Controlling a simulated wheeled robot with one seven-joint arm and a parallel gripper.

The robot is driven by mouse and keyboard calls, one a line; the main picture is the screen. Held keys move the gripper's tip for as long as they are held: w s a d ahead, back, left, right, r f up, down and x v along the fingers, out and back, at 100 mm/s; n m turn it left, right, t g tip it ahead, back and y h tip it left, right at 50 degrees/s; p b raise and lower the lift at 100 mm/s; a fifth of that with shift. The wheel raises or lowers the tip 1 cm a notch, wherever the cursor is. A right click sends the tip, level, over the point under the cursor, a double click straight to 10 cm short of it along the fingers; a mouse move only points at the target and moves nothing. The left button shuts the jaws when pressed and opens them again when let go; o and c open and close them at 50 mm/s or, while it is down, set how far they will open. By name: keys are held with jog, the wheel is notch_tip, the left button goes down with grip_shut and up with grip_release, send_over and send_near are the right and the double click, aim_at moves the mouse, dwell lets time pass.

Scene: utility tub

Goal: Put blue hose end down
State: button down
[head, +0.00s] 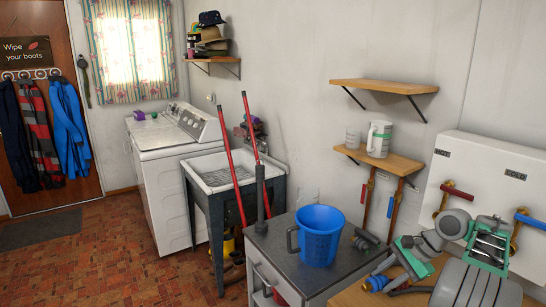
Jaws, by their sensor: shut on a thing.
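The blue hose end (376,283) shows at the lower right, low over a wooden surface (352,297). My gripper (388,285) is at the end of my grey and green arm and is shut on the blue hose end. The fingers are small and partly hidden by my own wrist. I cannot tell whether the hose end touches the wood.
A blue bucket (320,236) and a dark fitting (366,238) stand on the grey cabinet top (277,243) left of my gripper. A white wall panel (498,168) holds a red valve handle (457,191) and a blue one (529,218). A utility tub (205,190) stands farther back.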

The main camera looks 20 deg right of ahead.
jog(key=w+a+f+n+g, duration=0.1)
jog(key=w+a+f+n, duration=0.1)
jog(key=a, duration=1)
jog(key=w+a+f+n+g+y, duration=0.1)
jog(key=a+n, duration=0.4)
jog(key=a, duration=0.7)
jog(key=w+a+f+n+g, duration=0.3)
jog(key=w+a+f, duration=0.1)
jog(key=a, duration=0.8)
jog(key=shift+w+f+y, duration=0.2)
jog(key=shift+f+y, duration=0.2)
jog(key=shift+f, duration=0.3)
jog(key=shift+a, duration=0.1)
jog(key=shift+a, duration=0.1)
